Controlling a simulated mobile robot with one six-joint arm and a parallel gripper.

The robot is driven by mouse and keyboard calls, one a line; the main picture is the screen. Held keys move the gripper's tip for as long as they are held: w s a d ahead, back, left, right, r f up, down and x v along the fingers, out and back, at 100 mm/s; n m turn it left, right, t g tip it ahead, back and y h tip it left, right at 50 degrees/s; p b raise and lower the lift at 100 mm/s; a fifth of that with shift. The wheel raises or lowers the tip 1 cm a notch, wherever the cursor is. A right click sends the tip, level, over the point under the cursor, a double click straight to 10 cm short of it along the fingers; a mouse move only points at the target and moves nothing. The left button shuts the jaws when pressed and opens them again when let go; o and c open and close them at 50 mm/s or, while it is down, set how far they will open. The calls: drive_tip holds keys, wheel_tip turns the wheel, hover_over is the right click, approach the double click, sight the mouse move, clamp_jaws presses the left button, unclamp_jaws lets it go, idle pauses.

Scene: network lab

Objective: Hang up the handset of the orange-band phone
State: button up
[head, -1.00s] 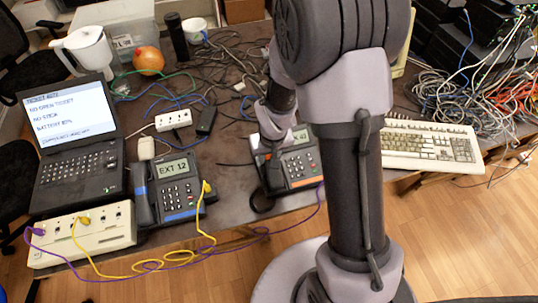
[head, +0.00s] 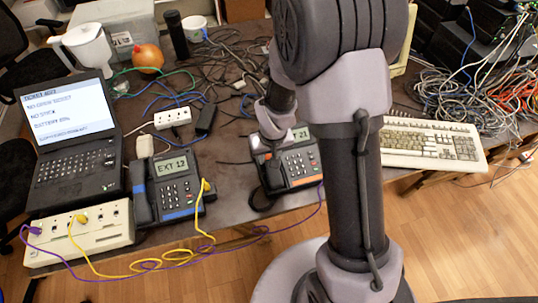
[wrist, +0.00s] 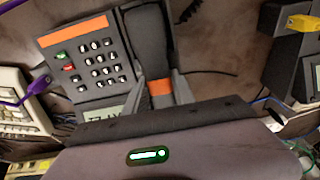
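The orange-band phone (head: 298,167) stands at the table's front edge, right of the blue-band phone. Its keypad and orange strip show in the wrist view (wrist: 92,62). Its dark handset (wrist: 148,45), with an orange band, lies along the keypad's side, over or on the cradle side; I cannot tell whether it is fully seated. My gripper (wrist: 160,85) has a finger on each side of the handset near its orange band and appears shut on it. In the head view my gripper (head: 268,148) is above the phone's left side, partly hiding the handset and display.
The blue-band phone (head: 173,187), showing EXT 12, stands to the left. A beige box (head: 82,235) with yellow and purple cables is at the front left, near a laptop (head: 75,160). A keyboard (head: 430,143) is to the right. Purple cable hangs along the front edge.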

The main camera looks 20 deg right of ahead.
drive_tip(key=o, duration=0.5)
drive_tip(key=shift+o, duration=0.2)
drive_tip(key=p+v, duration=0.6)
drive_tip(key=v, duration=1.1)
drive_tip(key=shift+r+p, duration=0.2)
drive_tip(key=shift+p, duration=0.2)
drive_tip(key=s+a+r+m+t+y+b, duration=0.2)
drive_tip(key=s+a+r+m+t, duration=0.1)
drive_tip(key=s+r, duration=1.2)
drive_tip(key=shift+s+a+m, duration=0.45)
drive_tip(key=shift+m, duration=0.25)
